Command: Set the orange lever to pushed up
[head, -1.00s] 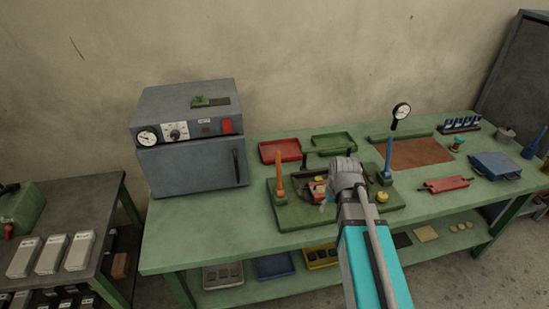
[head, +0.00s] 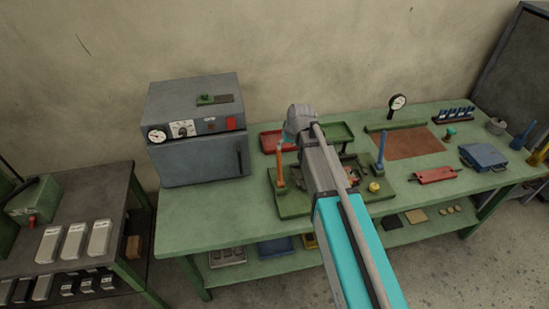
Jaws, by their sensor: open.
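The orange lever (head: 280,170) stands upright at the left side of a green base board (head: 293,209) on the bench, in the head view. My gripper (head: 284,143) is at the lever's upper end, pointing down and left. It is open, but its fingers are small and partly hidden. I cannot tell whether they touch the lever or sit around it. My arm covers the middle of the board.
A blue lever (head: 381,152) stands upright at the board's right side, near a yellow knob (head: 374,187). A grey oven (head: 200,155) stands to the left. A red tray (head: 270,141) and a green tray (head: 340,132) lie behind. The bench front left is clear.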

